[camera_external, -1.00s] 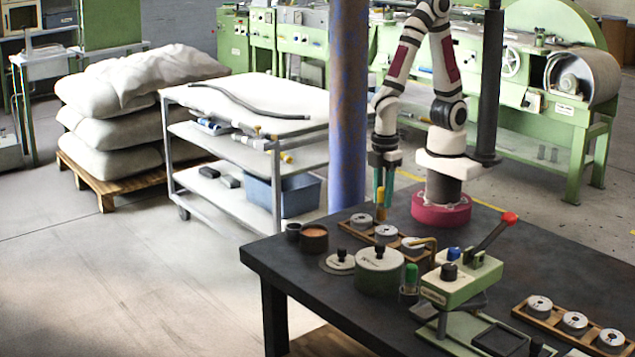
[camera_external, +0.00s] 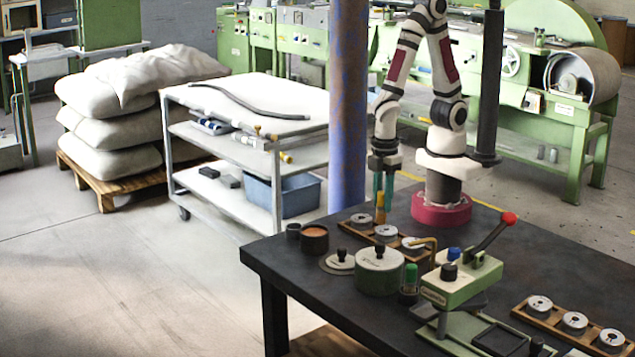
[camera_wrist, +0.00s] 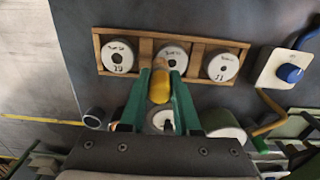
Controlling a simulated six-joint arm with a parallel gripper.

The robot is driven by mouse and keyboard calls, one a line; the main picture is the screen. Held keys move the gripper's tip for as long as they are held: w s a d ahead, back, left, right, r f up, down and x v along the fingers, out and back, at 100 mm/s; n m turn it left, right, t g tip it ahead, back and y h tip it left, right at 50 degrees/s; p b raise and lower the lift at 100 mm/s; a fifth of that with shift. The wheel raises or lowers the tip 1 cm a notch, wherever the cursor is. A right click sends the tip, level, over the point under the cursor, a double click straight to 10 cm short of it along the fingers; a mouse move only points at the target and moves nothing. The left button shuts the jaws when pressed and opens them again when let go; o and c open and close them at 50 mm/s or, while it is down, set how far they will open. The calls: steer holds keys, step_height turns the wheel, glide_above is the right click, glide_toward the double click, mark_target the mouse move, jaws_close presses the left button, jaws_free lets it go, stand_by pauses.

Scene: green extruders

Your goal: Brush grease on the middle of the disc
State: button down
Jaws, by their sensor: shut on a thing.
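A wooden tray (camera_external: 373,233) near my arm's base holds three grey discs in a row. The middle disc (camera_external: 386,232) also shows in the wrist view (camera_wrist: 174,53), partly covered by the brush. My gripper (camera_external: 384,208) has green fingers and is shut on a yellow-handled brush (camera_wrist: 160,86). The brush (camera_external: 380,214) is held near upright beside the middle disc in the external view. Its tip overlaps the middle disc's lower left in the wrist view; I cannot tell whether they touch. An open brown pot (camera_external: 314,240) with orange-brown contents, apparently grease, stands left of the tray.
A lid with a black knob (camera_external: 340,261) and a green can (camera_external: 380,272) stand in front of the tray. A green press with a red-tipped lever (camera_external: 460,278) is to the right. A second disc tray (camera_external: 552,318) lies at far right. The table's left front is clear.

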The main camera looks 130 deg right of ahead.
steer(key=shift+f, duration=0.6)
steer(key=shift+a, duration=2.05)
steer(key=shift+d, duration=2.05)
steer(key=shift+r, duration=3.05)
steer(key=shift+r, duration=1.5)
